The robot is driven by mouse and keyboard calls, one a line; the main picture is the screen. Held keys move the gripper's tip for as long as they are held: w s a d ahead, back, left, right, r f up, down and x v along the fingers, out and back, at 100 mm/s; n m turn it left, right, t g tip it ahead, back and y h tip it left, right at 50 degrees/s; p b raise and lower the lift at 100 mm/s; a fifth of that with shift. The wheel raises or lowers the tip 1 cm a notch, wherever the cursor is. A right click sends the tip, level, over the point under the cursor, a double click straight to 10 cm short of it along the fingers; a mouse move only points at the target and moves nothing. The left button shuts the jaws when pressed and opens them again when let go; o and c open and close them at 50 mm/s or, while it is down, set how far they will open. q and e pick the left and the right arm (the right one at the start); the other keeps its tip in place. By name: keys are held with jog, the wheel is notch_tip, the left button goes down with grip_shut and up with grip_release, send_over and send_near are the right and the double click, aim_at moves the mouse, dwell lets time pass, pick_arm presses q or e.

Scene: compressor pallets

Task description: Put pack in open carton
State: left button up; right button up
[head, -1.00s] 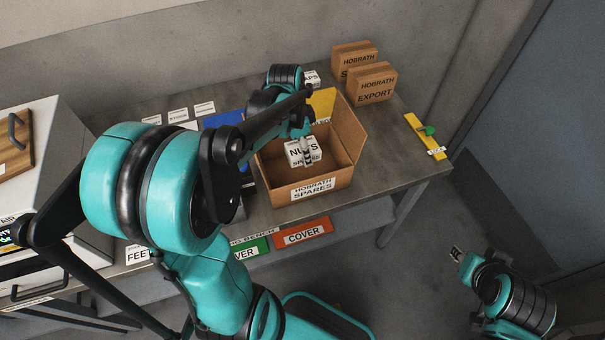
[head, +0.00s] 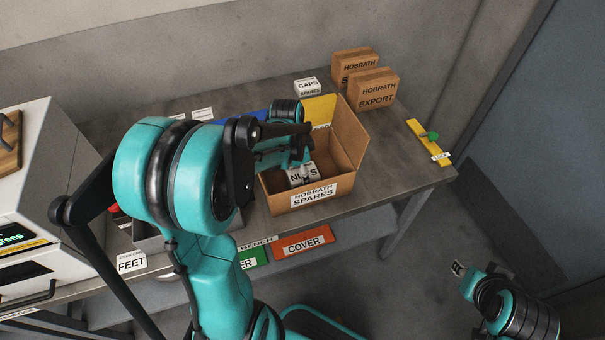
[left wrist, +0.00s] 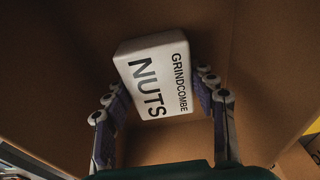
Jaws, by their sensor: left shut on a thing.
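The pack is a white box marked NUTS (head: 298,177), low inside the open carton (head: 312,195) marked HOBRATH SPARES. My left gripper (head: 304,170) reaches down into the carton and is shut on the pack. In the left wrist view, the fingers of my left gripper (left wrist: 162,84) lie along two sides of the pack (left wrist: 155,72), with brown cardboard around it. I cannot tell whether the pack touches the carton floor. My right gripper (head: 463,277) hangs low at the right, off the bench; its jaws are too small to read.
A white CAPS pack (head: 307,87) and two closed cartons (head: 373,90) stand behind the open carton. A yellow strip with a green piece (head: 428,142) lies at the bench's right end. A red COVER panel (head: 303,245) is below the front edge.

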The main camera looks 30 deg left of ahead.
aim_at(297, 174)
pick_arm(q)
jog(key=o, duration=1.2)
jog(key=shift+o, duration=0.2)
jog(key=shift+r+p, duration=0.35)
notch_tip(297, 174, up, 11)
jog(key=s+a+p, duration=0.1)
jog(key=p, duration=0.3)
jog(key=s+d+r+n+t+y, duration=0.1)
jog(key=s+d+r+n+t, duration=0.2)
jog(key=s+d+n+t, duration=0.2)
jog(key=shift+s+d+n+t, duration=0.4)
jog(key=shift+s+d+n, duration=1.1)
jog(key=shift+s+d, duration=1.4)
jog(key=shift+w+d+r, duration=0.15)
jog(key=shift+w+d, duration=0.3)
jog(key=shift+w, duration=0.05)
